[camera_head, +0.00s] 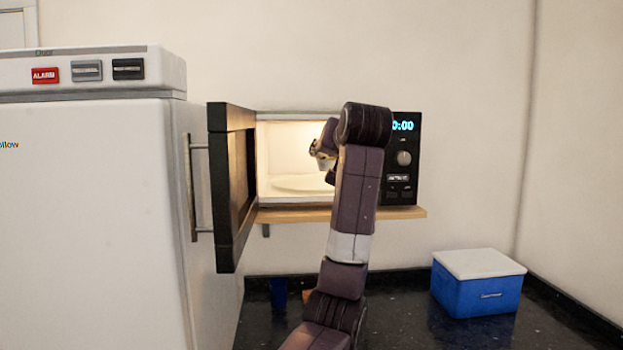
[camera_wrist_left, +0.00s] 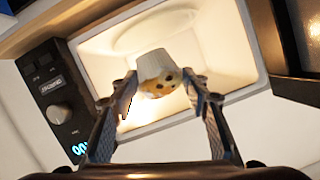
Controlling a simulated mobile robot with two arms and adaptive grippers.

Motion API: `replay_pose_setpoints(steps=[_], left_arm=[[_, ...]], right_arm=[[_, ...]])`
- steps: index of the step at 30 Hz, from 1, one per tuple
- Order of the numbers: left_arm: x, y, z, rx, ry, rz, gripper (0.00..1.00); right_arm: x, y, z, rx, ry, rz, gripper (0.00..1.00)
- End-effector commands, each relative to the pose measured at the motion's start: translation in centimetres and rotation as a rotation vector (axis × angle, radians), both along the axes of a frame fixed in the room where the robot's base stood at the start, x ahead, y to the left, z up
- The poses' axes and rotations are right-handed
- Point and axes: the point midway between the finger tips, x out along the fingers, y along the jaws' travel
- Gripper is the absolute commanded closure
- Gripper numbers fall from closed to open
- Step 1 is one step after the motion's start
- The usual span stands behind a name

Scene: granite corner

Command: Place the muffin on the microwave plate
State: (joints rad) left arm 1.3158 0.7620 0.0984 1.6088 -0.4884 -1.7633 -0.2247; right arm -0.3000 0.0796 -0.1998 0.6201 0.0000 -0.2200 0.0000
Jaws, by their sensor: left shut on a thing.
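The microwave (camera_head: 404,178) stands on a wooden shelf with its door open and its inside lit. The pale round microwave plate (camera_head: 295,184) lies on its floor, partly hidden by my left arm. My left gripper (camera_head: 325,152) is at the microwave's opening, above the level of the plate. In the left wrist view, my left gripper (camera_wrist_left: 160,88) is shut on the muffin (camera_wrist_left: 158,76), which has a pale wrapper and a yellowish top with dark spots. The lit cavity lies beyond it. My right gripper is in neither view.
The open microwave door (camera_head: 230,190) swings out on the left, beside the white fridge (camera_head: 90,210). The wooden shelf (camera_head: 405,213) runs under the microwave. A blue cooler box (camera_head: 476,290) with a white lid sits on the dark counter (camera_head: 400,310). A blue cup (camera_head: 278,293) stands low behind my arm.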

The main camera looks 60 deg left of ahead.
Motion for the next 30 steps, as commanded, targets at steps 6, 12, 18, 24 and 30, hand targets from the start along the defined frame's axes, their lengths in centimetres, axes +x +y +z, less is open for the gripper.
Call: replay_pose_setpoints(steps=[6, 12, 18, 24, 30], left_arm=[[-1.2, 2.0, 0.4, 0.000, 0.004, 0.044, 0.63], [0.5, 6.9, 0.6, -0.001, 0.007, 0.044, 0.63], [2.4, 11.9, 0.8, -0.003, 0.005, 0.043, 0.63], [3.9, 16.0, 0.7, -0.003, 0.003, 0.041, 0.63], [5.1, 19.0, 0.6, -0.002, 0.002, 0.041, 0.63]], right_arm=[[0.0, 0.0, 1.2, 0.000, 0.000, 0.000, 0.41], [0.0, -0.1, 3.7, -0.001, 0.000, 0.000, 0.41], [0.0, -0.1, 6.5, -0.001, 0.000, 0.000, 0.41], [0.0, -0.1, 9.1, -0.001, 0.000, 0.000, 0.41], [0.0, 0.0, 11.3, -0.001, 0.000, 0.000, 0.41]])
